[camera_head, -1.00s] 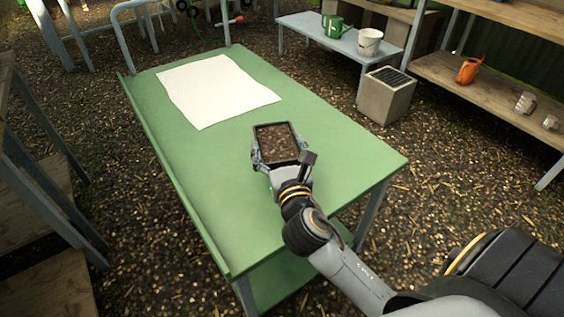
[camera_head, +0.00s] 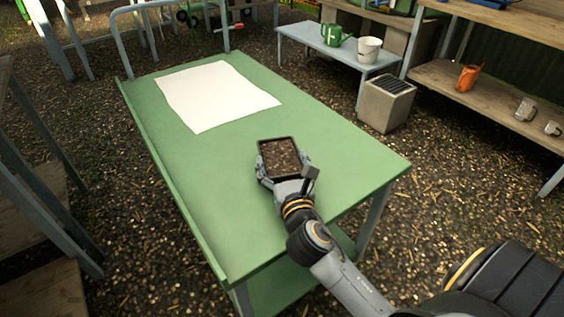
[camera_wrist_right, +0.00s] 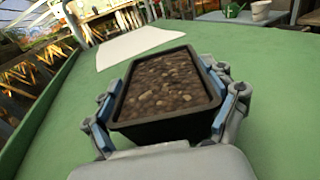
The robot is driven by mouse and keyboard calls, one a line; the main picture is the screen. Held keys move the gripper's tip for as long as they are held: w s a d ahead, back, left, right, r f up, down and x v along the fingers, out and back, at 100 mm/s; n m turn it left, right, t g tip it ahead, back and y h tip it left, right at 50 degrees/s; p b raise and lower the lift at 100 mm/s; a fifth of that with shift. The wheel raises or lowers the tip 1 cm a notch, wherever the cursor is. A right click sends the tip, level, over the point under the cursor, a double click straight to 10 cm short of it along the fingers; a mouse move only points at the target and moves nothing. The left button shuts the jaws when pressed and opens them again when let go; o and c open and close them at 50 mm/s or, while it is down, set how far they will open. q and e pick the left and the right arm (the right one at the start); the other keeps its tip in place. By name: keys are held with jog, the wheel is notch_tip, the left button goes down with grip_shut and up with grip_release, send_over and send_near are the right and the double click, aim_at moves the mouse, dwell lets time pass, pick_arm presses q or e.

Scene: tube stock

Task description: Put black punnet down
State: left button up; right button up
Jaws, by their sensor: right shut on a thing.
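The black punnet (camera_head: 282,155) is a dark rectangular tray filled with brown, pebbly material. My right gripper (camera_head: 283,172) is shut on it, over the near part of the green table top (camera_head: 240,215). In the right wrist view the punnet (camera_wrist_right: 165,128) sits level between the two blue-padded fingers of the gripper (camera_wrist_right: 163,105), one on each long side. Its underside is hidden, so I cannot tell whether it touches the table. My left gripper is not in view.
A white sheet (camera_head: 215,95) lies on the table beyond the punnet. The green top around the punnet is clear. A low bench (camera_head: 330,48) with a green watering can (camera_head: 333,33) and a white bucket (camera_head: 369,49) stands behind, near a grey block (camera_head: 386,105).

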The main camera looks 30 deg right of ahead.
jog(key=o, duration=1.2)
jog(key=shift+f, duration=0.1)
jog(key=shift+s+a, duration=0.1)
jog(key=shift+s, duration=0.05)
jog(key=v, duration=1)
jog(key=shift+s, duration=0.15)
jog(key=shift+s+a, duration=0.25)
jog(key=shift+s, duration=0.45)
